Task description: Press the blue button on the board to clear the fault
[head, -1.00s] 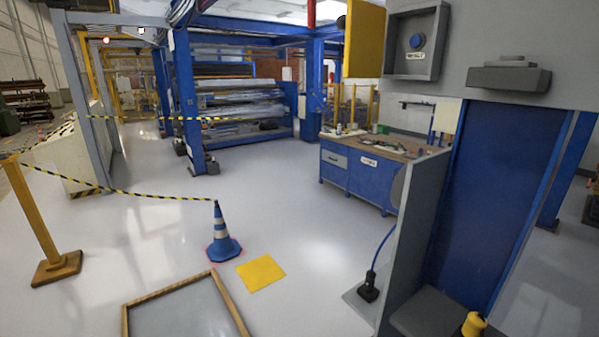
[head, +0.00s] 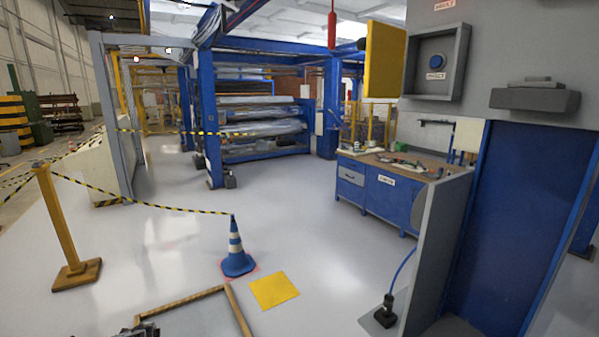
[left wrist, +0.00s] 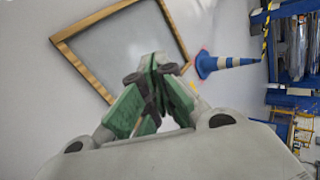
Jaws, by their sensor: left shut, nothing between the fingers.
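The blue button (head: 436,61) sits inside a grey recessed box on the grey board (head: 506,62) at the upper right of the head view. A small white label is just below it, and a red-lettered label is above the box. My left gripper shows in the left wrist view (left wrist: 152,90) with its green-padded fingers together and empty, above the floor. In the head view only a dark tip of it (head: 140,331) shows at the bottom edge, far below and left of the button. My right gripper is not seen.
A yellow door panel (head: 386,56) stands open left of the box. A grey box (head: 535,98) juts out at right. On the floor are a wood-framed panel (head: 232,310), a blue cone (head: 237,255) with striped tape, and a yellow post (head: 62,220). A blue workbench (head: 380,190) stands behind.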

